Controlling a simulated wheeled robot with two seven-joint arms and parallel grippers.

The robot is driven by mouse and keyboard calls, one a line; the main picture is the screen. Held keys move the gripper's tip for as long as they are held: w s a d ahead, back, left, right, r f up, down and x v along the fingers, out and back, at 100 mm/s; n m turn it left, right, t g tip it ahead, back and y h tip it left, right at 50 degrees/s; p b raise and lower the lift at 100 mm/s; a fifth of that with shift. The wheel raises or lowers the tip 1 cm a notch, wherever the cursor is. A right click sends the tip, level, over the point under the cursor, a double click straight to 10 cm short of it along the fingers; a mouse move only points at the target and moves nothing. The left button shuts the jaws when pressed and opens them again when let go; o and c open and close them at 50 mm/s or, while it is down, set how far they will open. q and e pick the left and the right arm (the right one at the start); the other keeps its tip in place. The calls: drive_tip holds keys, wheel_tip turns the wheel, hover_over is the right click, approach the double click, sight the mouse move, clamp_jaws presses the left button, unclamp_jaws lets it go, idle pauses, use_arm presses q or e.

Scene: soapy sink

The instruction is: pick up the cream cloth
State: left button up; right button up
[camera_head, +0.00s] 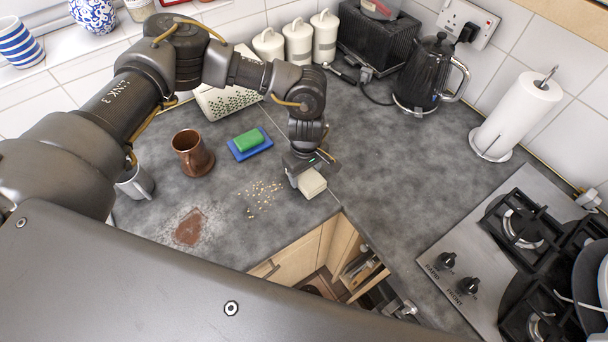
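The cream cloth (312,183) is a small pale block on the grey worktop, close to the worktop's inner corner edge. My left gripper (308,171) points down right at the cloth and covers its far part. The fingers are mostly hidden by the gripper body and the cloth. I cannot tell whether they are closed on it, or whether the cloth is touching the worktop. My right gripper is not in view.
Crumbs (262,195) and a brown stain (189,228) lie left of the cloth. The worktop right of the gripper is clear up to the hob (460,262).

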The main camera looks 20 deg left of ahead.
sight(305, 175)
use_arm(q)
drive_tip(key=shift+c, duration=1)
drive_tip(key=shift+r+b, duration=0.35)
drive_tip(key=shift+b, duration=0.25)
wheel_tip(305, 175, up, 2)
drive_tip(key=shift+s+r+b, duration=0.15)
drive_tip(key=shift+r+b, duration=0.1)
drive_tip(key=shift+b, duration=0.8)
drive_tip(key=s+a+r+b, duration=0.3)
drive_tip(key=s+r, duration=0.6)
drive_tip(key=s, duration=0.4)
drive_tip(key=shift+s+r+b, duration=0.2)
drive_tip(key=shift+r+b, duration=0.2)
drive_tip(key=shift+b, duration=0.45)
drive_tip(key=shift+a, duration=0.1)
